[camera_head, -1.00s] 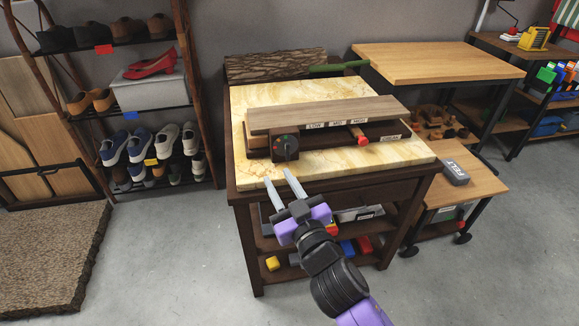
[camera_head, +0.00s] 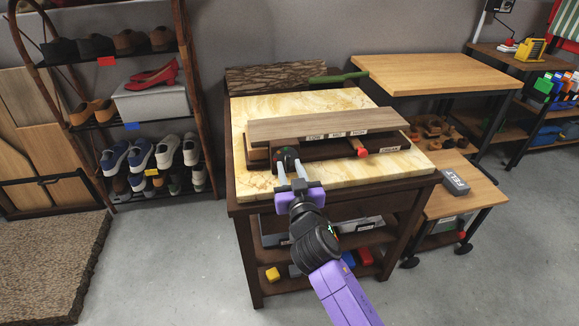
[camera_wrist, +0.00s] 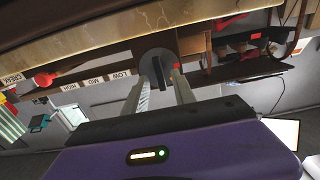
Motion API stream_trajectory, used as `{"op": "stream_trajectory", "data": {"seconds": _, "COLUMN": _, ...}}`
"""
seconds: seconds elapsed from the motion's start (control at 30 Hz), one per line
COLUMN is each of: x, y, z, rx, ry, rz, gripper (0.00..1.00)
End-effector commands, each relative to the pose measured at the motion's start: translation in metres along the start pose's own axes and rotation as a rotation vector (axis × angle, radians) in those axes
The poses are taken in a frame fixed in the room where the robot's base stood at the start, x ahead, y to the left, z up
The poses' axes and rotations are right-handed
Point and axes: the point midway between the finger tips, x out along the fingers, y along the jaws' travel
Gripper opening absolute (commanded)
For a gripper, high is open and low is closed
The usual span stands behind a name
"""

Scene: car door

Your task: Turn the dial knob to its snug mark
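The dial knob (camera_head: 284,153) is a dark round knob with small coloured marks, at the left end of the wooden unit on the marble-topped table. In the wrist view the knob (camera_wrist: 157,67) shows a raised bar across its face; no snug mark can be read. My gripper (camera_head: 288,164) is open, its two pale fingers pointing at the knob. In the wrist view my gripper (camera_wrist: 158,82) has one finger on either side of the raised bar. I cannot tell whether the fingers touch the knob.
The unit's wooden board (camera_head: 320,124) carries LOW, MID and HIGH labels. A red-tipped rod (camera_head: 361,151) sticks out to the knob's right, with a CREAK label beyond. The marble top (camera_head: 318,188) is clear in front. A shoe rack (camera_head: 125,130) stands left.

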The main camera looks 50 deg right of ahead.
Motion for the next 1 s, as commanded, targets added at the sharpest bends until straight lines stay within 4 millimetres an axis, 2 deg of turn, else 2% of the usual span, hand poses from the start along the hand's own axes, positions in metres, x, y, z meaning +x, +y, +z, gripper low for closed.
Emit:
{"op": "stream_trajectory", "data": {"seconds": 0.37, "x": 0.006, "y": -0.0003, "z": 0.0002, "rx": 0.001, "ry": 0.0, "rz": -0.001, "gripper": 0.3}}
{"op": "stream_trajectory", "data": {"seconds": 0.5, "x": 0.0059, "y": -0.0004, "z": 0.0002, "rx": 0.0, "ry": 0.0, "rz": -0.001, "gripper": 0.02}}
{"op": "stream_trajectory", "data": {"seconds": 0.53, "x": 0.0059, "y": -0.0004, "z": 0.0002, "rx": 0.0, "ry": 0.0, "rz": -0.001, "gripper": 0.0}}
{"op": "stream_trajectory", "data": {"seconds": 1.0, "x": 0.0057, "y": -0.0007, "z": 0.0, "rx": -0.057, "ry": 0.0, "rz": -0.001, "gripper": 0.0}}
